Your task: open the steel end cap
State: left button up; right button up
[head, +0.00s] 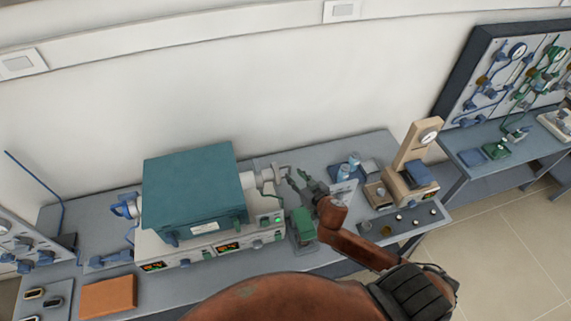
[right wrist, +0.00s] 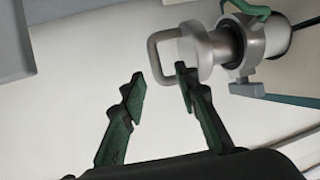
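The steel end cap (right wrist: 205,50) sits at the end of a clamped tube fitting in the right wrist view, with a grey loop handle (right wrist: 153,62) on its left side. A clamp with a green lever (right wrist: 250,9) is around the fitting. In the head view the steel end cap (head: 253,173) is on the right side of the teal furnace (head: 195,190). My right gripper (right wrist: 160,82) is open and empty, its fingertips close to the handle; one fingertip overlaps the handle and cap in the picture. I cannot tell whether they touch. My right gripper (head: 291,178) also shows in the head view, right of the cap. My left gripper is out of view.
The furnace stands on a grey bench (head: 290,155) against a white wall. A green device (head: 301,226) stands below my right gripper. A beige stand with a dial (head: 416,150) is farther right. An orange-brown block (head: 108,295) lies at the front left.

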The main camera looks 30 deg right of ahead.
aim_at(290, 170)
jog(key=x, duration=0.6)
jog(key=shift+w+d+f+p, duration=0.1)
jog(key=shift+d+p, duration=0.2)
jog(key=shift+d, duration=0.05)
jog(key=shift+w+f, duration=0.1)
jog(key=shift+w, duration=0.1)
jog(key=shift+a, duration=0.1)
jog(key=c, duration=0.8)
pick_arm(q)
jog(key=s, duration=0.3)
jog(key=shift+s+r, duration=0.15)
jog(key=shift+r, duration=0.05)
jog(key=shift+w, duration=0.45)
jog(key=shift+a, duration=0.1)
